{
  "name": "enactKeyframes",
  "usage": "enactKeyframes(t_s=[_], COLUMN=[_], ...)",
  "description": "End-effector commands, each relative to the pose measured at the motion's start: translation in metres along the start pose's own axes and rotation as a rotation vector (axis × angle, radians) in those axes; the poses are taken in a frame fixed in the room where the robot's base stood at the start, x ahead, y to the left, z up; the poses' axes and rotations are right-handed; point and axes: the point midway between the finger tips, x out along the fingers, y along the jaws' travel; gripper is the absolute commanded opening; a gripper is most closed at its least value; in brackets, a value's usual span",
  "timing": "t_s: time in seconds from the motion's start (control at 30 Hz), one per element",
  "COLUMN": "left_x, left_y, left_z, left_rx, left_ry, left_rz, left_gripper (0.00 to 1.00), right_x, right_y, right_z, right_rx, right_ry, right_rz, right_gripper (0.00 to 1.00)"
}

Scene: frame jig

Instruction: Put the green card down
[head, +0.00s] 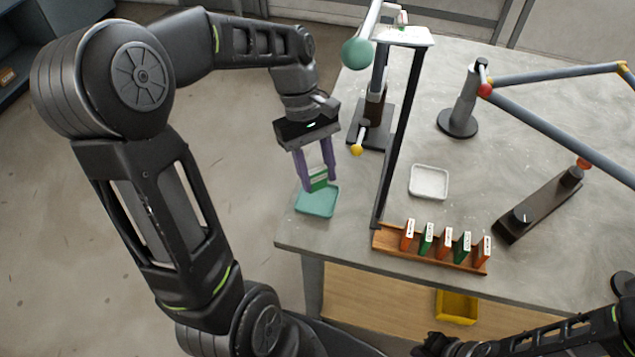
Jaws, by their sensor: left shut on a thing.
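The green card (318,183) is held between the purple fingers of my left gripper (318,186). My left gripper is shut on it and points down. The card is over the teal tray (316,206) near the table's left edge; I cannot tell whether its lower edge touches the tray. More green and orange cards (445,243) stand upright in a wooden rack (405,256) at the front of the table. My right gripper (430,345) is at the bottom edge, dark and partly cut off, and its jaws are unclear.
A white tray (429,182) sits mid-table. A tall dark post (397,135) stands between the teal tray and the rack. A jointed grey arm (550,128) and a dark bar (538,207) are on the right. A yellow bin (456,307) is on the lower shelf.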

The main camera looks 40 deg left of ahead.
Motion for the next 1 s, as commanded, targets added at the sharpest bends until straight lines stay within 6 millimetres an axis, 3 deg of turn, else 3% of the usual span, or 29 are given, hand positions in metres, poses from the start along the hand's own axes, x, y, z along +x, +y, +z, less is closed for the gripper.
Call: enactKeyframes(t_s=[0.23, 0.53, 0.93, 0.97, 1.0], left_x=[0.002, 0.034, 0.038, 0.037, 0.037], left_y=[0.0, 0.0, 0.0, 0.0, 0.0], left_z=[-0.001, -0.014, -0.016, -0.015, -0.015], left_rx=[0.0, 0.0, 0.001, 0.001, 0.001], left_ry=[0.0, 0.0, 0.0, 0.001, 0.001], left_rz=[0.0, -0.001, 0.0, 0.0, 0.0], left_gripper=[0.01, 0.01, 0.01, 0.42, 0.45], right_x=[0.0, -0.002, 0.001, 0.0, 0.0], right_y=[0.0, -0.001, 0.0, 0.0, 0.0], right_z=[0.0, 0.0, 0.0, 0.0, 0.0], right_rx=[0.0, 0.0, 0.0, 0.0, 0.0], right_ry=[0.0, 0.0, 0.0, 0.0, 0.0], right_rz=[0.0, 0.0, 0.0, 0.0, 0.0], right_gripper=[0.0, 0.0, 0.0, 0.0, 0.0])
